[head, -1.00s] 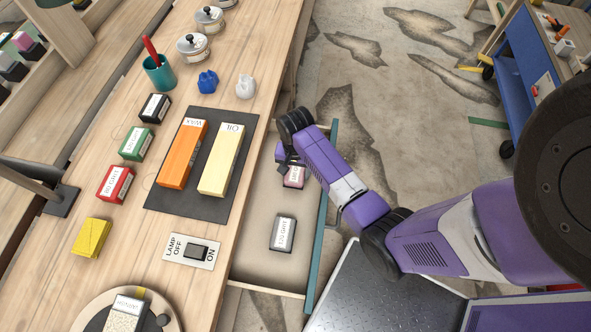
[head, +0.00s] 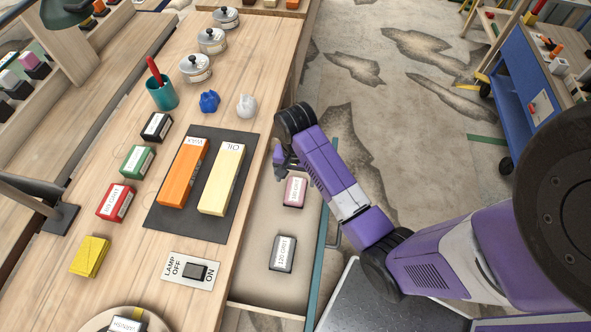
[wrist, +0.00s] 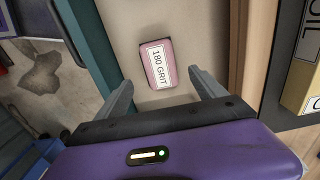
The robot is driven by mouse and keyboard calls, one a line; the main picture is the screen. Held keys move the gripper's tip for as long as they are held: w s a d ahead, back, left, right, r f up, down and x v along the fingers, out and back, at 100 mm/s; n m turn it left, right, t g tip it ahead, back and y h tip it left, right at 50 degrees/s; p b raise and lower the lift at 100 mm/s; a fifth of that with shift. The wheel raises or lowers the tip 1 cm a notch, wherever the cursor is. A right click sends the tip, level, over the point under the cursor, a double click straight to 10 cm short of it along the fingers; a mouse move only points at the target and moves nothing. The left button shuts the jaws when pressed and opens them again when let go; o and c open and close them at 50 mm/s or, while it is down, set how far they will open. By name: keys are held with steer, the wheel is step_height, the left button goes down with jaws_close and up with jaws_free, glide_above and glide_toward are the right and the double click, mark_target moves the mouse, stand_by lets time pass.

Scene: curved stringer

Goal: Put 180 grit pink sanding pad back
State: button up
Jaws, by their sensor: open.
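The pink sanding pad (head: 294,191) lies in the open drawer (head: 255,262) under the bench's right edge. Its white label reads 180 GRIT in the wrist view (wrist: 158,64). My gripper (head: 283,172) is above the drawer, just behind the pad in the head view. In the wrist view my gripper (wrist: 161,84) is open and empty, and the pad appears between and beyond its fingertips, apart from both. A grey 120 grit pad (head: 282,253) lies nearer in the same drawer.
On the bench, a dark mat (head: 217,183) holds an orange WAX block (head: 183,172) and a cream OIL block (head: 221,180). A lamp switch (head: 191,271) sits near the drawer. The drawer front (head: 317,268) stands at its right.

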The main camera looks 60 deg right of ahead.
steer(key=s+a+n+t, duration=0.2)
steer(key=a, duration=0.3)
steer(key=s+a+n+t, duration=0.1)
steer(key=a+t, duration=0.1)
steer(key=a, duration=0.3)
steer(key=s+a+r+n+t+h, duration=0.1)
steer(key=s+a+n+t, duration=0.1)
steer(key=a, duration=0.4)
steer(key=shift+s+n+t, duration=0.3)
steer(key=shift+t, duration=0.1)
steer(key=s+a+r+n+t, duration=0.1)
steer(key=s+r, duration=0.3)
steer(key=r, duration=0.4)
steer(key=s+r+n+t, duration=0.4)
steer(key=r, duration=0.3)
steer(key=s+a+r+n+t+y, duration=0.1)
steer(key=s+r+n+t, duration=0.2)
steer(key=s+r, duration=0.2)
step_height(320, 180, up, 4)
steer(key=shift+a+f, duration=0.2)
steer(key=shift+a, duration=0.15)
